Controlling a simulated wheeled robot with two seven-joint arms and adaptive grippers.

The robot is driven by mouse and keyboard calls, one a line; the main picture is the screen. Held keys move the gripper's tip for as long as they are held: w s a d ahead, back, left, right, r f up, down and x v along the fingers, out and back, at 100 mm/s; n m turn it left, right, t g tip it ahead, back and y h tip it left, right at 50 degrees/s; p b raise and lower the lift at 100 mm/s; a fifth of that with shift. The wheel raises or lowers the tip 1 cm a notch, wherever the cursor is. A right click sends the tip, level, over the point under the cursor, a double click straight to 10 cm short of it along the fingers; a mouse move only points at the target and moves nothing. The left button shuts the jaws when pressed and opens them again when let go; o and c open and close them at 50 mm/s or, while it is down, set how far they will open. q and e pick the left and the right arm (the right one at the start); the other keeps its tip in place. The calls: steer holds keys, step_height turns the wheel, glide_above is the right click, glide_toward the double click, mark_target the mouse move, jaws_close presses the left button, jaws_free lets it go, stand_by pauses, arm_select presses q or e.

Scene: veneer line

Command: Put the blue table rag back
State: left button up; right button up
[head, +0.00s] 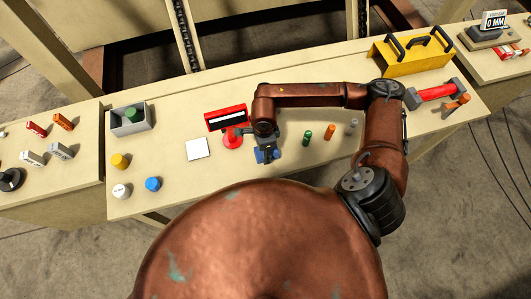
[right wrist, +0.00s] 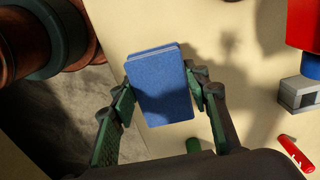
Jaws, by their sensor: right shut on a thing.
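The blue table rag (right wrist: 160,88) is a folded blue block between the fingers of my right gripper (right wrist: 163,98) in the right wrist view. The fingers press on its two sides. In the head view my right gripper (head: 266,146) is over the front part of the middle table, with the rag (head: 262,157) showing below it, partly hidden. The rag's shadow falls on the table, and I cannot tell how high it is held. A white square (head: 198,149) lies flat to the left. My left gripper is not in view.
A red stand (head: 232,139) and a red sign (head: 226,117) are just left of my right gripper. Green (head: 307,137), orange (head: 330,132) and grey (head: 351,127) pieces stand to its right. A grey bin (head: 131,119) is at left, a yellow toolbox (head: 412,54) at back right.

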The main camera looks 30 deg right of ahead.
steer(key=shift+w+d+f, duration=0.2)
steer(key=shift+d+f, duration=0.1)
steer(key=shift+f, duration=0.15)
step_height(320, 180, down, 3)
steer(key=shift+d+p, duration=0.1)
steer(key=shift+p, duration=0.55)
steer(key=shift+f, duration=0.15)
steer(key=shift+f, duration=0.15)
steer(key=o, duration=1)
